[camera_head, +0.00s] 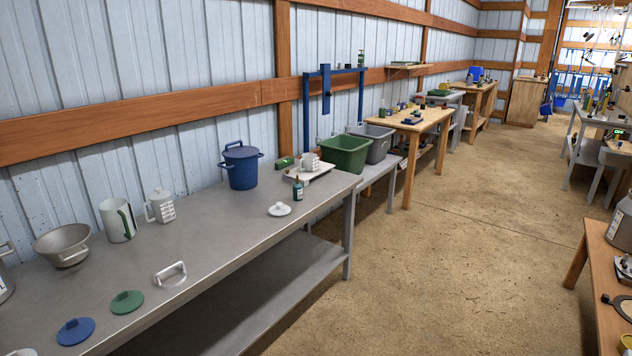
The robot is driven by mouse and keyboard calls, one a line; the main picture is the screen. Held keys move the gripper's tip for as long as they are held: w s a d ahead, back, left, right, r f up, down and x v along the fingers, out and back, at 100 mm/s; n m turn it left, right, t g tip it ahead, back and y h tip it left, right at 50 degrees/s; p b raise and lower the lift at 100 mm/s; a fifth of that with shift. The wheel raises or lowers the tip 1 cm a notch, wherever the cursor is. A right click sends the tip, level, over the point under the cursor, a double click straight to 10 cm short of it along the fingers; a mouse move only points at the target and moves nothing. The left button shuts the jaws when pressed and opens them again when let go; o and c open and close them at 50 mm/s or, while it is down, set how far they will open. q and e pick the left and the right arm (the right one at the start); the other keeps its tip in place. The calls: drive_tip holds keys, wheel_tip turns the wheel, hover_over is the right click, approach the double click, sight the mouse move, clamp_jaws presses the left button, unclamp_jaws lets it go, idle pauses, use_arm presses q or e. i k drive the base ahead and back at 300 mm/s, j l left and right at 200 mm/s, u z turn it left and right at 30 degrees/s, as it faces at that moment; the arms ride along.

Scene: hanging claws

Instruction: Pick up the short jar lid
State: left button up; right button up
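Several loose lids lie on the long grey metal table (226,226). A small white lid with a knob (279,209) lies near the table's front edge, right of the middle. A green round lid with a knob (126,301) and a blue round lid with a knob (76,331) lie flat at the near left. I cannot tell for certain which one is the short jar lid. Neither of my grippers shows in the head view.
A metal bowl (62,244), white pitcher (117,221), lidded white jug (160,206) and blue pot (241,168) stand along the table's wall side. A white handle (171,273) and dark bottle (298,189) are near the front. Open concrete floor (460,230) lies to the right.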

sight(279, 208)
drive_tip(key=i+l+z, duration=0.1)
drive_tip(key=i+z, duration=0.2)
drive_tip(key=i, duration=0.35)
drive_tip(key=i+z, duration=0.35)
drive_tip(key=i, duration=0.35)
drive_tip(key=i+l+u, duration=0.1)
drive_tip(key=i+u, duration=0.35)
drive_tip(key=i+l+u, duration=0.3)
drive_tip(key=i+u, duration=0.2)
drive_tip(key=i, duration=0.1)
